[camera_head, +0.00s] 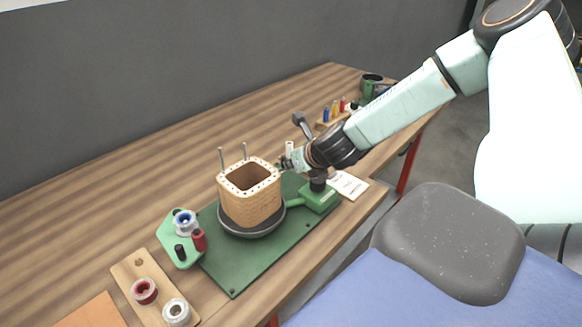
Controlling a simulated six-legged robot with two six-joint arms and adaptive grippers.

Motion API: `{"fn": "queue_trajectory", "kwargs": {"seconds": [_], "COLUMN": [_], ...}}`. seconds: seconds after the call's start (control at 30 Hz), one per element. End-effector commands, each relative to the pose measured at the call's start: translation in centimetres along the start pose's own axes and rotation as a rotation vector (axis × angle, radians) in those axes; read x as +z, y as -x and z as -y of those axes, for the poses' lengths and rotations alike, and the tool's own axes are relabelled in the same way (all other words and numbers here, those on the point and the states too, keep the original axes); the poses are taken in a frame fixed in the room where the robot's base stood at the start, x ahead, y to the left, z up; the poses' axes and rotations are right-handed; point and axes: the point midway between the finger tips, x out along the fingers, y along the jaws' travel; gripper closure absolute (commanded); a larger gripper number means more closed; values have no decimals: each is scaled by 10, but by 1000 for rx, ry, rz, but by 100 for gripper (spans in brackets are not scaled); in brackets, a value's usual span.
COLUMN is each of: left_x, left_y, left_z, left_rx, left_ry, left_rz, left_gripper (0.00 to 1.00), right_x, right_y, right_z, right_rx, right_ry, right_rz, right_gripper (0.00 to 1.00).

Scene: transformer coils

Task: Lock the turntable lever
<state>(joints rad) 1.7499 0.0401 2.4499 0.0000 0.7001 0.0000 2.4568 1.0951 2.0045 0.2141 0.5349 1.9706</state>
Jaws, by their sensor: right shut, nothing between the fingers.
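A square wooden coil former (250,207) with an open top stands on a dark round turntable (268,228). The turntable sits on a green base plate (236,272). A green block (318,199) with a dark post stands at the right of the plate, joined toward the turntable by a green arm. A dark handle (302,122), which may be the lever, sticks up behind my right gripper. My right gripper (287,162) is shut and empty, beside the former's upper right corner. It hides part of the handle and whatever lies behind it. My left gripper is out of view.
A green spool holder (168,238) stands left of the plate. A wooden board (128,272) with two spools is at the front left. A rack of coloured items (326,124), a green cup (371,82) and a white card (350,186) lie to the right. The table's back left is clear.

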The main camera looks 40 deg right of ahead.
Motion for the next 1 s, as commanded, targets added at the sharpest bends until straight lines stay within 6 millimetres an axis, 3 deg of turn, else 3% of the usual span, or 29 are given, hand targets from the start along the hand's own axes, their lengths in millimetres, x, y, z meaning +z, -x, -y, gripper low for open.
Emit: {"fn": "queue_trajectory", "kwargs": {"seconds": [1.0], "left_x": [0], "left_y": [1], "left_z": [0], "left_rx": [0], "left_ry": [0], "left_rz": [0], "left_gripper": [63], "right_x": [7], "right_y": [-7], "right_z": [4], "right_rx": [66], "right_ry": [57], "right_rz": [-1], "right_gripper": [100]}}
